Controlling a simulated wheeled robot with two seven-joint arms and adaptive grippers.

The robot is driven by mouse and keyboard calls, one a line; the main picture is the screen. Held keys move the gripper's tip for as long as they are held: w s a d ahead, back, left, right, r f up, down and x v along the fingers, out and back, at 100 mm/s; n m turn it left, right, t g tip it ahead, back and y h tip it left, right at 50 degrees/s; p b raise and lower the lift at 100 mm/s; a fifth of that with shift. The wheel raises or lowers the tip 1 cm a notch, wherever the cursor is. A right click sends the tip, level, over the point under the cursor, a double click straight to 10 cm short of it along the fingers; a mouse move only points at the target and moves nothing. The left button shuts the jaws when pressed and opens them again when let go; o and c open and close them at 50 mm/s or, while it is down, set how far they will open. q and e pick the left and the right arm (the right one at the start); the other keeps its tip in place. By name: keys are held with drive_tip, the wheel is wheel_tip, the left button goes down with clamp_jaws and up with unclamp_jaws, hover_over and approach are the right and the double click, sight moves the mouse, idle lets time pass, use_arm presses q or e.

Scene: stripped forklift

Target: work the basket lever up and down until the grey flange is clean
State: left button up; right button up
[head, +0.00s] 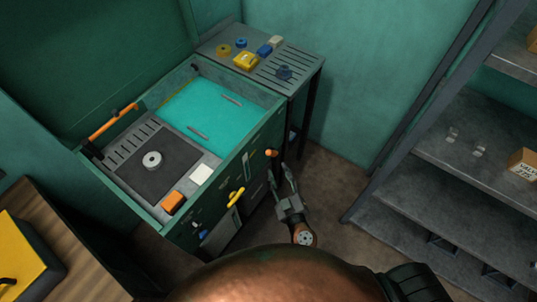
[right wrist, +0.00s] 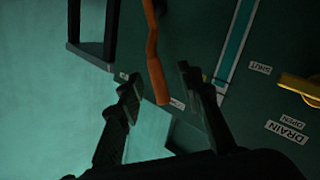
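The grey flange (head: 152,160) is a small ring with a dark centre hole. It lies on a dark mat (head: 134,184) on the left side of the open green washer (head: 150,211), apart from the teal liquid (head: 208,117). The basket lever (head: 271,153) shows an orange knob at the washer's right front. In the right wrist view an orange lever grip (right wrist: 158,80) sits between the fingers of my right gripper (right wrist: 157,88). The right gripper (head: 281,172) is open, with no clear contact on the lever. My left gripper is out of view.
A yellow drain handle (head: 236,198) sticks out of the washer's front, left of the lever. A side table (head: 290,84) with several small parts stands behind. A grey shelf rack (head: 470,158) is at the right.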

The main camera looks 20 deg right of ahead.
sight(272, 155)
drive_tip(key=shift+t, duration=0.4)
drive_tip(key=w+r, duration=0.1)
drive_tip(key=w, duration=0.1)
drive_tip(key=w+r+p, duration=0.1)
drive_tip(key=w, duration=0.1)
drive_tip(key=w+r, duration=0.1)
drive_tip(key=w, duration=0.1)
drive_tip(key=shift+w+a+r+p, duration=0.15)
drive_tip(key=shift+a+r+p, duration=0.05)
drive_tip(key=shift+a+p, duration=0.15)
drive_tip(key=shift+w+f, duration=0.1)
drive_tip(key=shift+w, duration=0.55)
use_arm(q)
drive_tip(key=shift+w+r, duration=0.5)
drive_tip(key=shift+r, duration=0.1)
use_arm(e)
drive_tip(key=shift+c, duration=0.6)
clamp_jaws()
